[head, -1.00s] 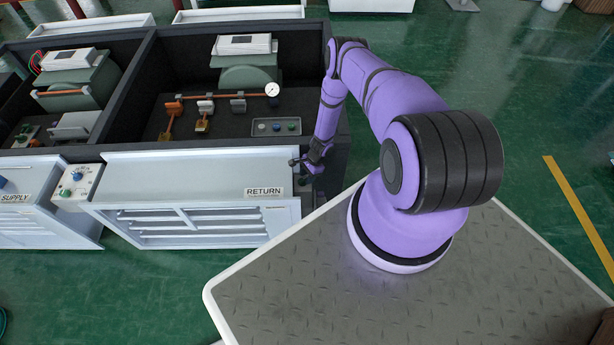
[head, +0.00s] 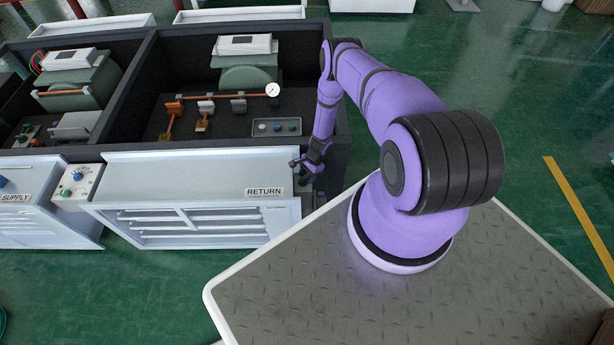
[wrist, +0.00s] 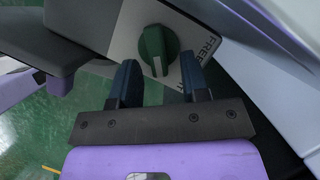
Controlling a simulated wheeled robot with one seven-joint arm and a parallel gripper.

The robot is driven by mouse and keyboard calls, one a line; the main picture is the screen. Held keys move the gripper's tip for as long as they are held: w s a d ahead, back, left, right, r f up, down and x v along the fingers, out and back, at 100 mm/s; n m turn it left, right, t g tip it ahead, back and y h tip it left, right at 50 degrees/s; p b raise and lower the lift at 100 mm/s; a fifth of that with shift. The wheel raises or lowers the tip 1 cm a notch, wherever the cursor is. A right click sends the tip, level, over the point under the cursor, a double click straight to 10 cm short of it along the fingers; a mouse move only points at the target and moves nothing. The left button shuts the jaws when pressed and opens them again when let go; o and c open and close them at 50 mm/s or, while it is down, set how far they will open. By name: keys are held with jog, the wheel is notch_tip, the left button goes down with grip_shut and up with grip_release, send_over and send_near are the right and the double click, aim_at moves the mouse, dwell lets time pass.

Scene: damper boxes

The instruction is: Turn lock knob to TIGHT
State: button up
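The lock knob (wrist: 158,50) is green with a pale pointer line and sits on a light plate (wrist: 128,32). In the wrist view, the plate's printing reads "FREE" to the right of the knob; lettering lower down is mostly hidden by a finger. My gripper (wrist: 159,62) is open, with one dark finger on each side of the knob's near part. I cannot tell whether either finger touches it. In the head view, my gripper (head: 308,168) is at the right end of the RETURN damper box, and the knob cannot be made out there.
The white RETURN panel (head: 190,165) with louvers lies left of my gripper. The dark box wall (head: 335,130) stands behind it. A gauge (head: 272,90), orange linkage and a small button panel (head: 277,127) are inside the box. Green floor (head: 490,90) is open to the right.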

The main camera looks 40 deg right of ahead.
jog(key=shift+r, duration=0.1)
jog(key=v, duration=1)
jog(key=shift+d+r, duration=0.2)
jog(key=shift+r, duration=0.05)
dwell(0.3)
